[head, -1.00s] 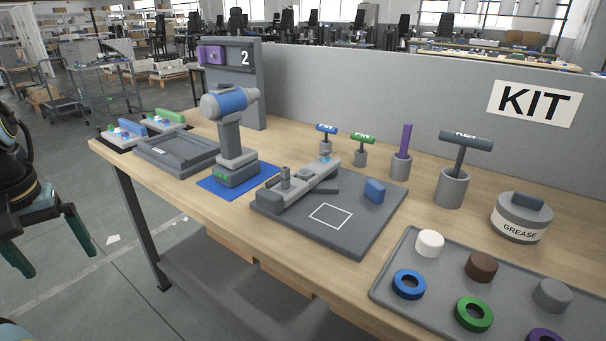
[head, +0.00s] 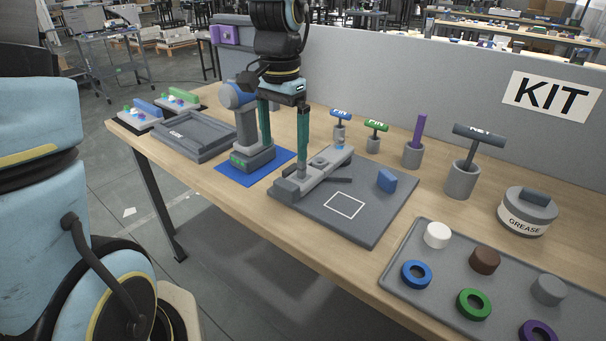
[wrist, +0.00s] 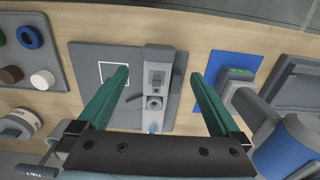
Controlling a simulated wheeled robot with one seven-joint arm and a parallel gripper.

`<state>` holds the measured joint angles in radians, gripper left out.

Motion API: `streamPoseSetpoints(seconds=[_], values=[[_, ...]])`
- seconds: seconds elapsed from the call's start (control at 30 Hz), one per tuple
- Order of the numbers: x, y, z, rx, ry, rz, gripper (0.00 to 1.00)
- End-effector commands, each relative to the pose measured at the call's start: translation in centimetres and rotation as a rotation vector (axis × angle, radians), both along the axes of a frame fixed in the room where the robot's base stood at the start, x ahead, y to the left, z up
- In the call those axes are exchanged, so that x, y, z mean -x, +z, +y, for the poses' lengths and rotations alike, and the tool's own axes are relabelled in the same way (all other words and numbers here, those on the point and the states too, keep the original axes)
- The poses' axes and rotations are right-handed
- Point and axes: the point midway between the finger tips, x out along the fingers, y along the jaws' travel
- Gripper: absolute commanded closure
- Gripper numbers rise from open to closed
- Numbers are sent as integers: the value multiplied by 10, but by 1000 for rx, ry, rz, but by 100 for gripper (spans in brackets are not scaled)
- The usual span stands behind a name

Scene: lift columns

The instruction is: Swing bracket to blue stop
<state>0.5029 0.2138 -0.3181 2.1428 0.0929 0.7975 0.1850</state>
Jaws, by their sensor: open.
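The grey bracket (head: 332,165) is a long arm on the dark fixture plate (head: 365,222), running from a block at the near left edge towards the back. It also shows in the wrist view (wrist: 158,62), between my two green fingers. The blue stop (head: 387,180) is a small block on the right part of the plate, apart from the bracket. My gripper (head: 285,165) is open and empty, pointing down. In the head view its right finger overlaps the bracket's near end; I cannot tell whether they touch. The stop is not clear in the wrist view.
A power drill (head: 240,125) on a blue mat (head: 228,178) stands just left of the plate. Pin holders, a purple post (head: 419,132) and a grease tin (head: 527,212) stand behind and right. A parts tray (head: 405,262) lies at front right. A white square outline marks bare plate.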

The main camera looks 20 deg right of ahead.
Motion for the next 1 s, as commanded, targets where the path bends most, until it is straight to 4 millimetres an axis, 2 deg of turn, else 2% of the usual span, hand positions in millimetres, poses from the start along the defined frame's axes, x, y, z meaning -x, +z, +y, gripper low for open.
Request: streamPoseSetpoints(seconds=[0.17,0.4,0.6,0.77,1.0], values=[[1,-21,0,-4,-5,5,0],[1,-66,0,-4,-3,5,0],[1,-94,0,-2,-2,3,0],[0,-105,0,-1,-1,0,0],[0,-107,0,0,0,0,0]])
